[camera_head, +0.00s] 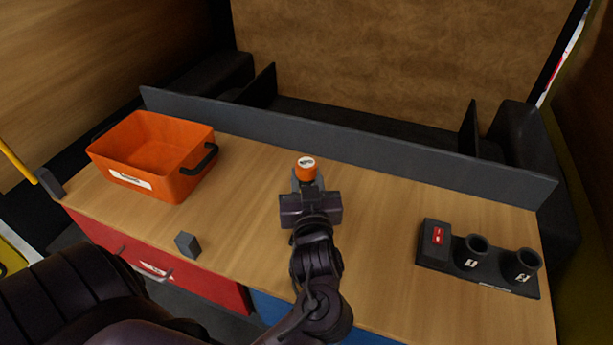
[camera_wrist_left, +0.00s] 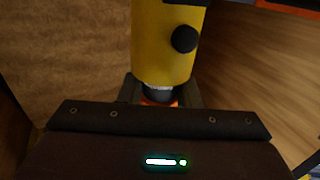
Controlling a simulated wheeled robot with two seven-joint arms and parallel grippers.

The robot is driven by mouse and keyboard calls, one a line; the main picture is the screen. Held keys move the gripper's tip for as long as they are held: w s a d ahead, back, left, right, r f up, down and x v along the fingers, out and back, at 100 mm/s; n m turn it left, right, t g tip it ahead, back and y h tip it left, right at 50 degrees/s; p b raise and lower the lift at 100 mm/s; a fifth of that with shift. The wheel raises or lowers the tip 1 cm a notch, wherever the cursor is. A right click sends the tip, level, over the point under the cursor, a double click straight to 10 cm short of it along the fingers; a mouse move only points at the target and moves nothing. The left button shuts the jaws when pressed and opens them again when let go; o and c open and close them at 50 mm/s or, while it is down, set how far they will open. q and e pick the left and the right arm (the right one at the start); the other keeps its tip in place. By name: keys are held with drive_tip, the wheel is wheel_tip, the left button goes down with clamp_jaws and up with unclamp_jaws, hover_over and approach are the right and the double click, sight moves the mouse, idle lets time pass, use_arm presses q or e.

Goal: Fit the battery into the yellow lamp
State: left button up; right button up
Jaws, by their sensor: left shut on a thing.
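My left gripper (camera_head: 308,182) is over the middle of the bench, shut on an orange-topped battery (camera_head: 306,168) with a white label on its round top. In the left wrist view only a little orange of the battery (camera_wrist_left: 160,100) shows between the fingers (camera_wrist_left: 160,94). The yellow lamp (camera_wrist_left: 163,45), a cylinder with a black knob, lines up with the battery in that view. A pale ring lies where they meet; how deep the battery sits cannot be told. My right gripper is out of view.
An orange crate (camera_head: 130,179) stands on the bench at left. A small dark block (camera_head: 187,245) sits near the front edge. A black holder (camera_head: 455,262) with two cups and a red-marked block is at right. A low dark rail (camera_head: 400,157) runs along the back.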

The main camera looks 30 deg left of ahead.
use_arm(q)
drive_tip(key=shift+f, duration=0.25)
drive_tip(key=shift+r, duration=0.15)
drive_tip(key=shift+r+p, duration=0.15)
drive_tip(key=shift+p, duration=0.25)
idle(0.7)
drive_tip(key=shift+f, duration=0.3)
drive_tip(key=o, duration=1.2)
drive_tip(key=shift+c, duration=0.2)
drive_tip(key=p+v, duration=0.2)
drive_tip(key=v, duration=0.5)
drive_tip(key=shift+s+d, duration=0.25)
drive_tip(key=shift+s, duration=0.05)
